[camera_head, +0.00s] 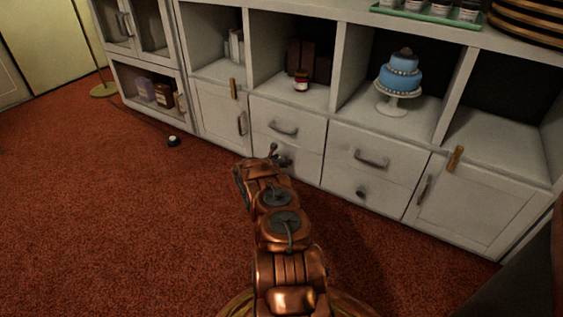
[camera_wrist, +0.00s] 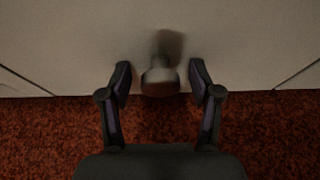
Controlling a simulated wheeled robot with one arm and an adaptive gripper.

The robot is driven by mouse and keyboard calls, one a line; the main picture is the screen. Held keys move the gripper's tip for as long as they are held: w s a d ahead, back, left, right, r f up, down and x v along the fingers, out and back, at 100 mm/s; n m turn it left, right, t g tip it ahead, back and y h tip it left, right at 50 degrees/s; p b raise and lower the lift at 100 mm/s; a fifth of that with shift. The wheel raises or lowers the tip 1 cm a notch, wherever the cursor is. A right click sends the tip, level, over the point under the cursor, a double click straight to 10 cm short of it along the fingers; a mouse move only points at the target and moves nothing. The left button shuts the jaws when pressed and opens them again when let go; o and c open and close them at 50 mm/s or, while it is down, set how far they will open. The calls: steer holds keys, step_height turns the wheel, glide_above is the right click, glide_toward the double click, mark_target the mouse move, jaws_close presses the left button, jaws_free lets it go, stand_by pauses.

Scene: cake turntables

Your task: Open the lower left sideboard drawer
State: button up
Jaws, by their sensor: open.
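The lower left sideboard drawer (camera_head: 309,166) is white and sits below the upper left drawer (camera_head: 305,124). It looks shut, flush with the sideboard front. In the wrist view its pale front (camera_wrist: 75,45) fills the upper part. Its dark round knob (camera_wrist: 159,84) stands out between my two fingers. My gripper (camera_head: 277,156) is in front of this drawer in the head view, and the arm hides the drawer's left part. In the wrist view my gripper (camera_wrist: 161,75) is open, with a gap visible on each side of the knob.
The lower right drawer (camera_head: 338,183) has a similar knob, and the upper drawers have bar handles. A blue cake (camera_head: 401,75) on a stand and a small jar (camera_head: 301,80) are on shelves above. A small dark object (camera_head: 173,141) lies on the red carpet (camera_head: 90,220), which is mostly clear at left.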

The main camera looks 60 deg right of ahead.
jaws_close()
stand_by(0.3)
steer(key=shift+s, duration=0.1)
